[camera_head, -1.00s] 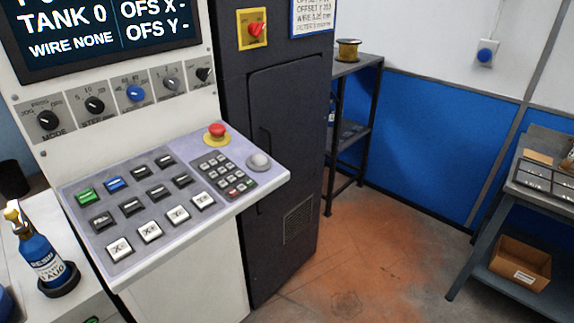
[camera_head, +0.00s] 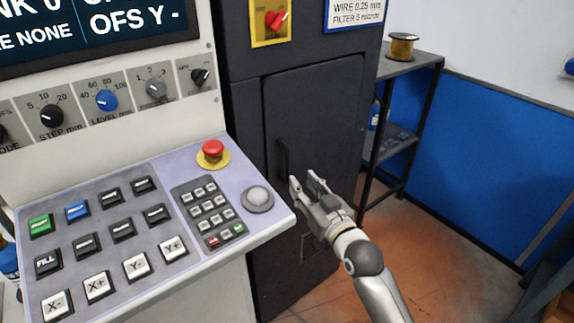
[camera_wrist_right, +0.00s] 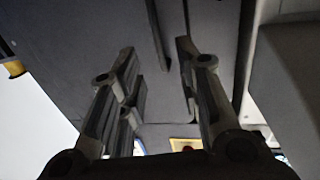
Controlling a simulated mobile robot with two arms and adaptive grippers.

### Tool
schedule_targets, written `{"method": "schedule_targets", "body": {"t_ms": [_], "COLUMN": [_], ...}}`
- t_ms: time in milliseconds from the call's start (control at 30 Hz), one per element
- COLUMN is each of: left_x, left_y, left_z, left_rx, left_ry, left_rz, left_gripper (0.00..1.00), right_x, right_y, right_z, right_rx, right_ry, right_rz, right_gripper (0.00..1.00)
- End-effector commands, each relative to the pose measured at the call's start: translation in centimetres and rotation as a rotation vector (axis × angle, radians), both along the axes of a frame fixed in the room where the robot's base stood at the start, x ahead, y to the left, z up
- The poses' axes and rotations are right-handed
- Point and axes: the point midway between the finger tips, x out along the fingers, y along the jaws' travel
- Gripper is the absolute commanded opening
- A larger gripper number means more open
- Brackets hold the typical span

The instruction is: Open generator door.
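The generator door (camera_head: 325,125) is a tall dark grey panel on the dark cabinet, and it looks shut. Its handle (camera_head: 284,160) is a thin vertical dark bar near the door's left edge. My right gripper (camera_head: 306,184) is open, just right of the handle and near its lower part in the head view. In the right wrist view, the open right gripper (camera_wrist_right: 157,52) has the handle (camera_wrist_right: 158,36) showing between its fingers, beyond the tips. I see no contact. My left gripper is out of view.
The control console (camera_head: 150,215) juts out left of the door, with a red emergency button (camera_head: 212,149) and a grey knob (camera_head: 257,198) near its corner. A dark shelf rack (camera_head: 402,140) carrying a wire spool (camera_head: 403,46) stands right of the cabinet.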

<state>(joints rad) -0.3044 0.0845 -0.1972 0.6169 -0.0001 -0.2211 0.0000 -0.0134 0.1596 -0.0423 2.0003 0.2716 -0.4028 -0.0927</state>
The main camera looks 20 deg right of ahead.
Motion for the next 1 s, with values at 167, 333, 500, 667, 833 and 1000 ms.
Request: {"method": "schedule_targets", "body": {"t_ms": [167,333,500,667,833,1000], "left_x": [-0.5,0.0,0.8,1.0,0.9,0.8], "left_y": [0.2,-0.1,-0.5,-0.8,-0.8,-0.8], "left_z": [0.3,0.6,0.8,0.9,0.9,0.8], "left_rx": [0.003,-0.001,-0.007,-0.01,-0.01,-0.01], "left_ry": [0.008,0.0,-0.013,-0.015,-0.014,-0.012], "left_rz": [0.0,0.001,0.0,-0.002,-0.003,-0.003], "left_gripper": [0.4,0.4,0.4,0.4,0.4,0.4], "right_x": [3.0,6.1,8.3,9.4,9.8,9.7], "right_y": [0.5,0.9,1.3,1.5,1.5,1.5], "right_z": [0.1,0.0,0.0,0.0,-0.1,-0.1], "right_rx": [0.001,0.0,0.001,0.001,0.0,0.0], "right_ry": [0.0,0.001,0.002,0.001,0.003,0.003], "right_rz": [0.0,-0.001,0.0,0.0,0.0,0.0], "right_gripper": [0.32,0.32,0.32,0.32,0.32,0.32]}}
